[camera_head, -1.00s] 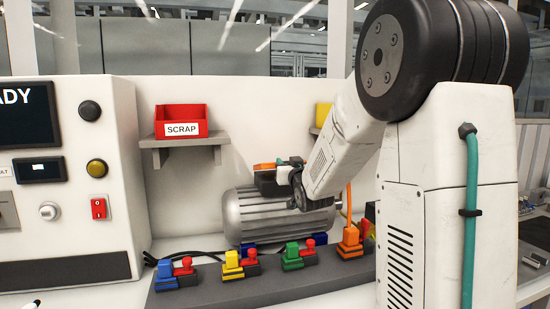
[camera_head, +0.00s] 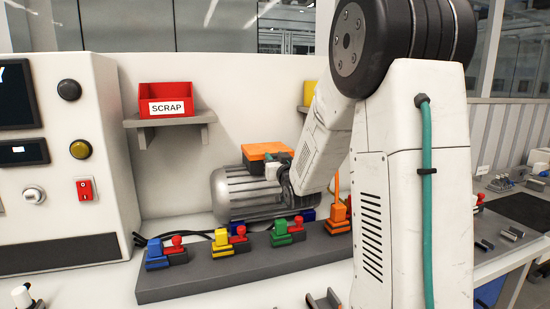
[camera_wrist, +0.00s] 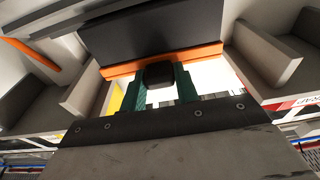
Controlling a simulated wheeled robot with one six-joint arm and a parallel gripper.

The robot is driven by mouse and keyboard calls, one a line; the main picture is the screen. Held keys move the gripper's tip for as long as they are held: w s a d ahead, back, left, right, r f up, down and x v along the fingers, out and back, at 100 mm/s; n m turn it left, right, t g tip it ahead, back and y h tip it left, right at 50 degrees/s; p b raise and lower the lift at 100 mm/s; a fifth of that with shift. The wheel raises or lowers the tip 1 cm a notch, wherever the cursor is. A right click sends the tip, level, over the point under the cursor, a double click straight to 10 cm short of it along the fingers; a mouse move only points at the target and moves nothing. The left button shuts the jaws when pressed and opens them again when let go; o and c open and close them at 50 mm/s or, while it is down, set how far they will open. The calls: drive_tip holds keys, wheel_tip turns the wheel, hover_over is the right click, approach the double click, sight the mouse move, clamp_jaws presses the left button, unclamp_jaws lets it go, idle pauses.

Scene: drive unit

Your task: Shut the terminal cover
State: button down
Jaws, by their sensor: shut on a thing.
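The motor (camera_head: 240,195) lies on the bench behind the row of connectors. The orange terminal cover (camera_head: 266,149) shows on top of it, about level over the dark terminal box; I cannot tell whether it sits flush. My gripper (camera_head: 284,167) is at the cover's right front side, partly hidden by my arm. In the wrist view, the green fingers of my gripper (camera_wrist: 159,82) are shut on a small dark knob (camera_wrist: 159,73) in front of the cover's orange edge (camera_wrist: 190,53).
A grey rail (camera_head: 215,268) with several coloured connectors runs in front of the motor. A red SCRAP bin (camera_head: 167,99) stands on a shelf (camera_head: 172,123) behind. A control panel (camera_head: 60,215) stands at the left. My arm hides the area right of the motor.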

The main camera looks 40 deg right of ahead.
drive_tip(key=shift+f, duration=0.6)
drive_tip(key=c, duration=1)
unclamp_jaws()
drive_tip(key=shift+c, duration=0.2)
drive_tip(key=shift+r, duration=0.15)
drive_tip(key=v, duration=0.7)
drive_tip(key=shift+s+a, duration=0.15)
drive_tip(key=shift+s, duration=0.2)
